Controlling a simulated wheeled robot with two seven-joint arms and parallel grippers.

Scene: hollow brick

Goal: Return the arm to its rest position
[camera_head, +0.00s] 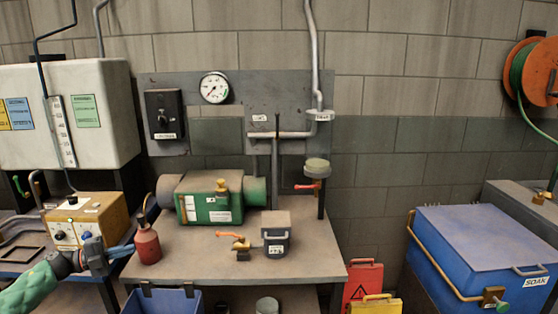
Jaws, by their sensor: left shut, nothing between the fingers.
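My left arm, with a green sleeve-like link, comes in at the lower left. Its gripper (121,250) has blue fingers and is shut, with nothing held. It is in front of the left edge of the workbench (190,273), beside a red bottle (147,244) and a yellowish control box (86,221). I cannot tell whether the fingers touch anything. My right arm and gripper are not in view.
A blue chest (478,250) stands right. The bench's front right is clear.

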